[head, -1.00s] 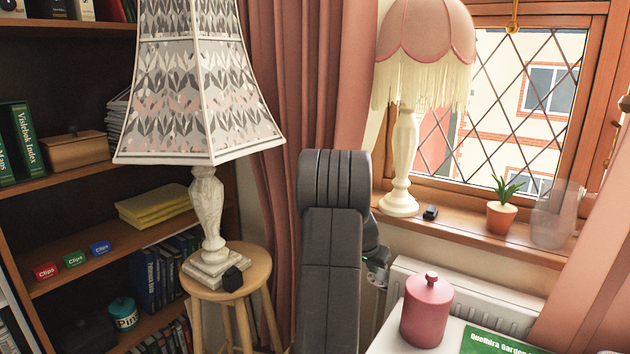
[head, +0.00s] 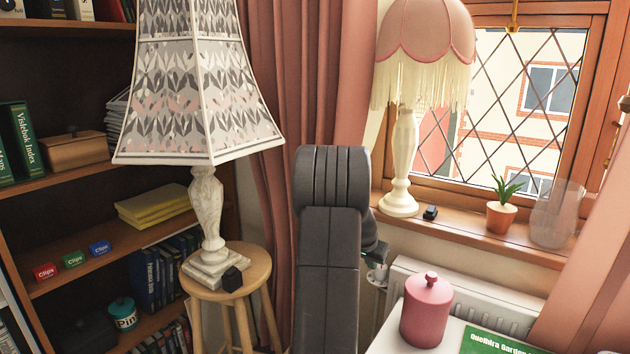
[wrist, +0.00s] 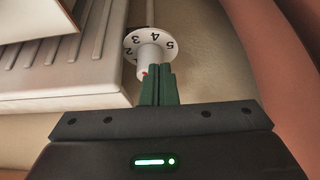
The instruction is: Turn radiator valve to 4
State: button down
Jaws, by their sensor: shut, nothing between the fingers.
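The radiator valve (wrist: 148,42) is a white round dial with black numbers in the wrist view, at the top centre beside the radiator's end. The numbers 2, 3, 4 and 5 are readable. A small red mark shows on its stem side, close to my fingertips. My gripper (wrist: 159,72) has its green fingers together and empty. The fingertips overlap the lower right of the valve in the picture; I cannot tell whether they touch it.
The white radiator (head: 408,280) stands under the window sill (head: 475,228). A white surface with a pink lidded jar (head: 427,309) and a green book (head: 497,343) is in front of it. A stool (head: 227,275) with a lamp (head: 208,215) is left of my arm, and a pink curtain (head: 300,80) hangs behind.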

aim_at(380, 270)
notch_tip(380, 270, up, 4)
jog(key=shift+r+p, duration=0.15)
jog(key=shift+p, duration=0.9)
jog(key=f+p, duration=0.1)
jog(key=f, duration=0.1)
jog(key=s+d+f+p, duration=0.1)
jog(key=f, duration=0.1)
jog(key=d+f+p, duration=0.1)
jog(key=f, duration=0.1)
jog(key=shift+s+d, duration=0.2)
jog(key=shift+d, duration=0.05)
jog(key=shift+w, duration=0.2)
dwell(0.9)
jog(key=shift+w+a+b, duration=0.4)
jog(key=shift+a+b, duration=0.3)
jog(key=shift+b, duration=1.1)
